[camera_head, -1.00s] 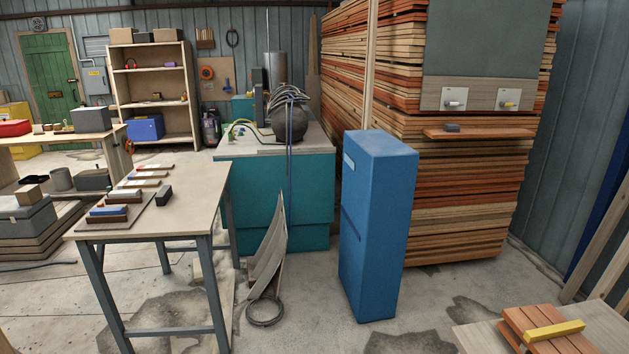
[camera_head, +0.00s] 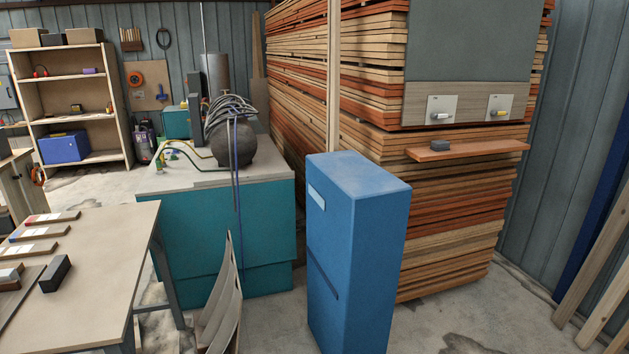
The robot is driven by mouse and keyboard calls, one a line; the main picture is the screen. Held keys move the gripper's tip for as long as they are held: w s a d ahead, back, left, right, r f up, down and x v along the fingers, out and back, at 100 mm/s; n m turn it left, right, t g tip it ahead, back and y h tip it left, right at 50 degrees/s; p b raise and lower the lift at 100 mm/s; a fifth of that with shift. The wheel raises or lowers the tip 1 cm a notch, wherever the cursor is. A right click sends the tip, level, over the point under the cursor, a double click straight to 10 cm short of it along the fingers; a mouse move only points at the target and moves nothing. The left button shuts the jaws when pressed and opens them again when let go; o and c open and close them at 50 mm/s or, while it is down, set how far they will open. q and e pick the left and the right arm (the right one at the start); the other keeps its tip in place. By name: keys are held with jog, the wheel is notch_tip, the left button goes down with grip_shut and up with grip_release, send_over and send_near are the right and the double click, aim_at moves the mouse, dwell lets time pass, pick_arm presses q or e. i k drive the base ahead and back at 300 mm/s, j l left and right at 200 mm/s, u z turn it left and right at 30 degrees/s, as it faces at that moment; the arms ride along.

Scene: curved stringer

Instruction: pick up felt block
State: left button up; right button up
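Two blocks could be the felt block, and I cannot tell which by looks alone. A small dark grey block (camera_head: 441,146) lies near the left end of the reddish wooden shelf (camera_head: 485,151) in front of the stacked timber. A darker, longer block (camera_head: 55,274) lies on the light-topped workbench (camera_head: 100,240) at the left. Nothing touches either block. Neither of my grippers is in view.
A tall blue cabinet (camera_head: 358,255) stands in the middle foreground, left of and in front of the shelf. Curved thin boards (camera_head: 222,300) lean by the teal cabinet (camera_head: 225,235). Planks (camera_head: 600,280) lean at the right. Concrete floor (camera_head: 480,325) is clear below the timber stack.

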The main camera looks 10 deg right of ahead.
aim_at(439, 144)
jog(key=i+z, duration=0.45)
jog(key=i+j+z, duration=0.2)
jog(key=i+z, duration=0.2)
jog(key=i+j+z, duration=0.3)
jog(key=i+z, duration=0.15)
jog(key=z, duration=2.65)
jog(key=j+u, duration=0.1)
jog(key=u, duration=2.65)
jog(key=i+l+u, duration=0.25)
jog(key=i+u, duration=0.25)
